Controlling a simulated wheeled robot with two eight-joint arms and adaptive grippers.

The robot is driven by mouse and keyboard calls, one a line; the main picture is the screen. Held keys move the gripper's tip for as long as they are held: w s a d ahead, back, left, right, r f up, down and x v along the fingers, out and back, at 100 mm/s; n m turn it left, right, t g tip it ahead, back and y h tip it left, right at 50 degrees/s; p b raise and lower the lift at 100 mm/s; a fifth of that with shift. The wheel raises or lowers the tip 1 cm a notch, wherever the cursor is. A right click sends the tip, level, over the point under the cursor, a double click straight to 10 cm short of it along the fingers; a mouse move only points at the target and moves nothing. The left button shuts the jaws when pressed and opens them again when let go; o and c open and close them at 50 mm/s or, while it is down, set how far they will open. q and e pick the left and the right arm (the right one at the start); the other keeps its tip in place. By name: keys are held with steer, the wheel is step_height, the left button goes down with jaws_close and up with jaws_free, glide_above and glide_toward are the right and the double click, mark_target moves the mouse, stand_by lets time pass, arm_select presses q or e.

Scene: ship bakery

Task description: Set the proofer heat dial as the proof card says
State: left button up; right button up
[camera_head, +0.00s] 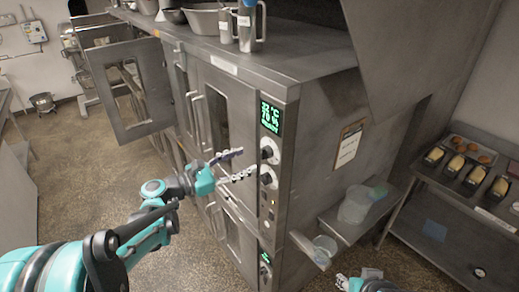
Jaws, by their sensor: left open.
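The steel proofer (325,110) stands in the middle. Its front edge carries a lit green display (271,117), which seems to read a temperature in °C and 70 %. Below it are an upper dial (268,152) and a lower dial (267,178); I cannot tell which is heat. A card on a brown board (349,145) hangs on the proofer's side; its text is too small to read. My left gripper (248,162) is open, its fingers pointing at the dials, seemingly just short of them. My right gripper (366,285) shows only partly at the bottom edge.
An oven door (128,88) stands open at the left. A side shelf (345,228) holds a clear tub (355,205) and a cup (325,246). A rack (435,205) at the right carries loaf tins and a tray. Metal jugs (247,25) stand on top.

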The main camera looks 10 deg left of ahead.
mark_target(266, 153)
arm_select(q)
steer(key=x, duration=0.6)
steer(key=shift+d, duration=0.2)
steer(key=shift+w, duration=0.1)
steer(key=c, duration=1.2)
